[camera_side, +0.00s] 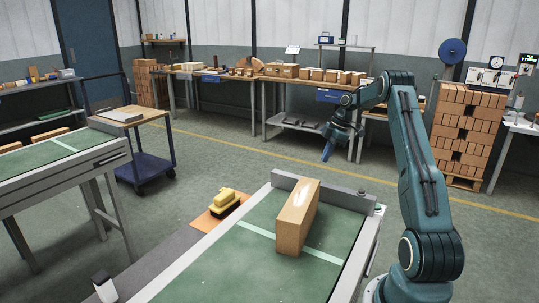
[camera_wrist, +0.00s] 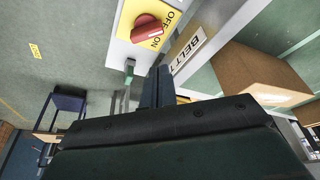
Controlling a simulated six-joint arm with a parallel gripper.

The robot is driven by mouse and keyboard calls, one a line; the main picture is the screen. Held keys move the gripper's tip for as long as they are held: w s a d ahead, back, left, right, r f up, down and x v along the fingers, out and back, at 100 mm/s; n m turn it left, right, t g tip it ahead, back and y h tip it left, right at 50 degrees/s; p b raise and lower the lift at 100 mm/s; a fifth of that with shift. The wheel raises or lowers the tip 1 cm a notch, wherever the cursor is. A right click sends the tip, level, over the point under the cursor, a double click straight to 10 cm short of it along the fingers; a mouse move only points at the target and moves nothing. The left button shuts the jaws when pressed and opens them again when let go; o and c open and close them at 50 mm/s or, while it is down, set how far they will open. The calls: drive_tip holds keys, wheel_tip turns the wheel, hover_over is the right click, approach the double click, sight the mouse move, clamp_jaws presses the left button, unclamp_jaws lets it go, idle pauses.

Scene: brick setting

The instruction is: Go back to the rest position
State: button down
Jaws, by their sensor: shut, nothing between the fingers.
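My gripper (camera_side: 327,154) hangs in the air above and behind the far end of the green conveyor belt, with my arm bent over from the right. Its fingers are together and empty; they also show in the wrist view (camera_wrist: 158,88). A large tan brick (camera_side: 297,218) stands on the belt, apart from the gripper. In the wrist view the brick (camera_wrist: 255,75) is at the right. A red rotary knob (camera_wrist: 147,28) on a yellow plate marked OFF and ON is near the fingers in that view, beside a "BELT 1" label (camera_wrist: 189,47).
The belt's end plate (camera_side: 335,192) stands behind the brick. A yellow object (camera_side: 224,200) sits left of the belt. A second conveyor (camera_side: 60,165) and a trolley (camera_side: 145,165) are at the left. Workbenches (camera_side: 265,78) and a brick stack (camera_side: 468,130) stand behind. Open floor lies between.

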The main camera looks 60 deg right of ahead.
drive_tip(key=shift+a, duration=0.1)
drive_tip(key=w+a+r+m+h, duration=0.1)
drive_tip(key=w+a+r+m, duration=0.1)
drive_tip(key=a+r, duration=0.95)
drive_tip(key=w+a+r+m+h, duration=0.1)
drive_tip(key=a+r, duration=0.5)
drive_tip(key=a, duration=1)
drive_tip(key=s+a+r+m+t, duration=0.1)
drive_tip(key=s+a+r+m, duration=0.15)
drive_tip(key=s+a, duration=0.85)
drive_tip(key=s+a+f+m+t, duration=0.1)
drive_tip(key=s+a+f+m, duration=0.1)
drive_tip(key=s+a+f, duration=0.2)
drive_tip(key=s+a, duration=0.2)
drive_tip(key=s, duration=0.2)
drive_tip(key=shift+s+a+t, duration=0.2)
drive_tip(key=shift+s+t, duration=0.1)
drive_tip(key=shift+s, duration=0.1)
